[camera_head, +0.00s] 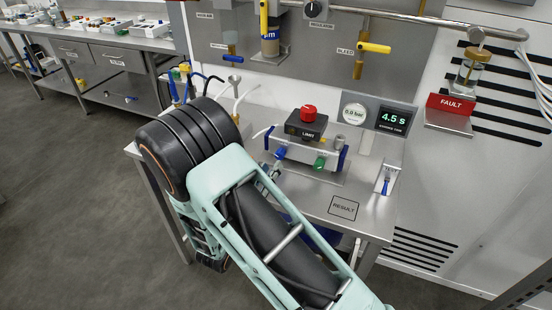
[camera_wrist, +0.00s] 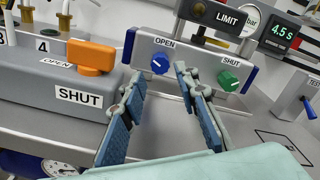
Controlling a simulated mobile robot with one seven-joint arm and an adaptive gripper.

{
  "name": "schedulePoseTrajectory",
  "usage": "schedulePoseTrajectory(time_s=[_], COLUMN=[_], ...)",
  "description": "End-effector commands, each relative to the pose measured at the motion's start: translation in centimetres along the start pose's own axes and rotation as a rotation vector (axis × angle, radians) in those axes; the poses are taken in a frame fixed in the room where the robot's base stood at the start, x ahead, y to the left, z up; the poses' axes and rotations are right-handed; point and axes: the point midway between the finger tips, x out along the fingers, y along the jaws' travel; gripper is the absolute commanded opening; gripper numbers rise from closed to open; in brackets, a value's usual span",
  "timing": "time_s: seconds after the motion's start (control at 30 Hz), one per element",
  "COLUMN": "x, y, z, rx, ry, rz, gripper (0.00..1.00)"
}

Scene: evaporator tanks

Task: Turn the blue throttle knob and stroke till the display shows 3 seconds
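The blue throttle knob (camera_wrist: 160,64) is on the front of a grey block below the OPEN label in the wrist view; it also shows in the head view (camera_head: 280,152). My gripper (camera_wrist: 158,84) is open, its two fingers apart, with the knob visible beyond the gap between them. I see no contact with the knob. In the head view my arm hides most of the gripper. The display (camera_head: 393,120) reads 4.5 s; it also shows in the wrist view (camera_wrist: 282,31).
A green knob (camera_wrist: 228,81) is right of the blue one, near SHUT. A LIMIT box (camera_head: 306,126) with a red knob (camera_head: 308,113) stands above. An orange handle (camera_wrist: 92,57) is left. A blue lever (camera_head: 386,186) is right. A red FAULT sign (camera_head: 450,105) stands farther right.

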Motion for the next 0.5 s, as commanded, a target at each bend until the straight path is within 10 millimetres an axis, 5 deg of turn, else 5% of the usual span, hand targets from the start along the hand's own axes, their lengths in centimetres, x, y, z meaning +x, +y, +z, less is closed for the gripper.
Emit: schedulePoseTrajectory(time_s=[0.2, 0.5], x=[3.7, 5.4], y=[-0.1, 0.0], z=[0.0, 0.0], rx=[0.001, 0.002], ry=[0.001, 0.001], rz=[-0.002, 0.000], gripper=[0.29, 0.29])
